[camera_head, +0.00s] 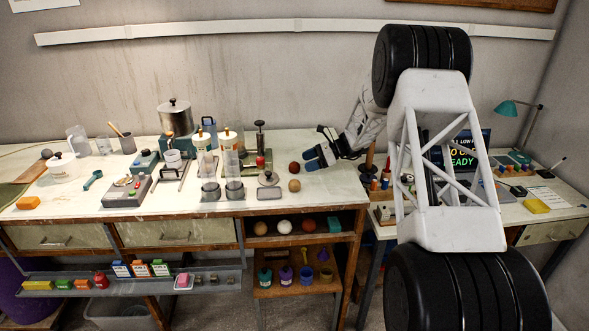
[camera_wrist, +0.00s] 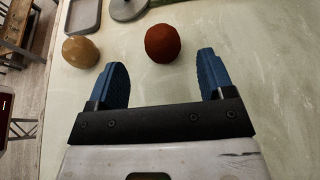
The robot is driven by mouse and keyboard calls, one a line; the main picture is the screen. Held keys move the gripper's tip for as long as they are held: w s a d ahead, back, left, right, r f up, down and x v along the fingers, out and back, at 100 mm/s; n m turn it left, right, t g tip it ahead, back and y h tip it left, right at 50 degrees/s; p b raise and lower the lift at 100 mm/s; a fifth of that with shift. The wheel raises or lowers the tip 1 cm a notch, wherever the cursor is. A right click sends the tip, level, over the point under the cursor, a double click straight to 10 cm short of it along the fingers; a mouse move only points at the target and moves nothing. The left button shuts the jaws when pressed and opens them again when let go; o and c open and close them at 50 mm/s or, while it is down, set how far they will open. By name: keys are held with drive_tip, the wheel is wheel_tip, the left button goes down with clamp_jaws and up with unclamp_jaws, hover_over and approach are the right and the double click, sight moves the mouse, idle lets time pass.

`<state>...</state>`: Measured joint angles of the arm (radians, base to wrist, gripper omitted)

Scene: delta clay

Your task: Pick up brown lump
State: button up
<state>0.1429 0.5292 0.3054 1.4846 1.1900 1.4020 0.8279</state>
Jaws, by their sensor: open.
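Two round lumps lie on the pale bench top. One is a dark reddish-brown lump (camera_head: 294,168); in the wrist view this lump (camera_wrist: 162,43) sits just beyond and between my fingertips. The other is a lighter tan-brown lump (camera_head: 294,185), nearer the bench's front edge; in the wrist view this lump (camera_wrist: 80,51) lies outside the left finger. I cannot tell for sure which one the task calls brown. My gripper (camera_head: 317,156), with blue fingers, is just right of the dark lump. In the wrist view my gripper (camera_wrist: 162,76) is open and empty, touching neither lump.
A round grey-based object (camera_head: 268,179) and a grey tray (camera_head: 269,194) stand left of the lumps. A tall dark press (camera_head: 260,150) is behind them. More lumps (camera_head: 284,227) sit on the shelf below.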

sight(297, 172)
drive_tip(key=shift+x, duration=2.6)
drive_tip(key=shift+w, duration=0.1)
drive_tip(key=c, duration=1)
drive_tip(key=shift+o, duration=0.2)
drive_tip(key=shift+r, duration=0.1)
wheel_tip(297, 172, up, 10)
